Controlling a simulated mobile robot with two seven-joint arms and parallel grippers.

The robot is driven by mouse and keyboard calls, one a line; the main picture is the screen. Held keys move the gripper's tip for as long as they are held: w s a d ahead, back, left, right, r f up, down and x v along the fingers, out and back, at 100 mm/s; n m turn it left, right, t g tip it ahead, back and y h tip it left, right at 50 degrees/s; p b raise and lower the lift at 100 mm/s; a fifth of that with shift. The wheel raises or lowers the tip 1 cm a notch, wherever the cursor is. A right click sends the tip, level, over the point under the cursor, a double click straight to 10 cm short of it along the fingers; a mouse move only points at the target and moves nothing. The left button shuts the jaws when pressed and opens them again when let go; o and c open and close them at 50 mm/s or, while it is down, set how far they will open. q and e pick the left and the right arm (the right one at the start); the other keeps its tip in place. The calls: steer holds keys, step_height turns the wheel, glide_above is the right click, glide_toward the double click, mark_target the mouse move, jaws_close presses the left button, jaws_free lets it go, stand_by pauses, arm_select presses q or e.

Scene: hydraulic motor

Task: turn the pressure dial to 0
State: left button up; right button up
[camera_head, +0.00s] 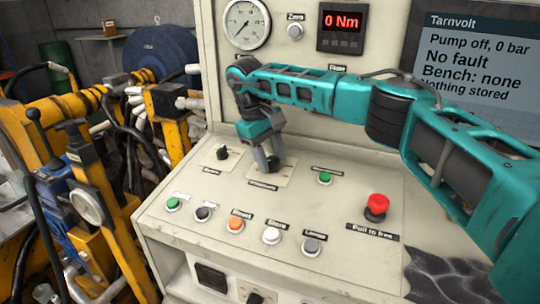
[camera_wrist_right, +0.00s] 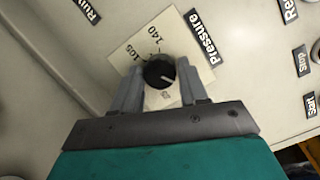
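The pressure dial is a black round knob on a pale square plate. It shows in the right wrist view (camera_wrist_right: 158,72) with the marks 105 and 140 and the label Pressure beside it. A lower mark is partly hidden and unreadable. My right gripper (camera_head: 268,162) reaches down to this dial in the head view. In the wrist view its two fingers (camera_wrist_right: 160,80) stand on both sides of the knob, apparently touching it. My left gripper is not in view.
A red stop button (camera_head: 376,205) stands right of the dial. A black selector knob (camera_head: 223,153) is to its left. Several push buttons (camera_head: 235,225) line the front. The screen (camera_head: 475,60) reads Pump off, 0 bar. A gauge (camera_head: 246,23) is on the back panel.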

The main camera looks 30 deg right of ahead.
steer(key=o, duration=0.3)
steer(key=shift+o, duration=0.2)
steer(key=v, duration=0.7)
steer(key=shift+r, duration=0.25)
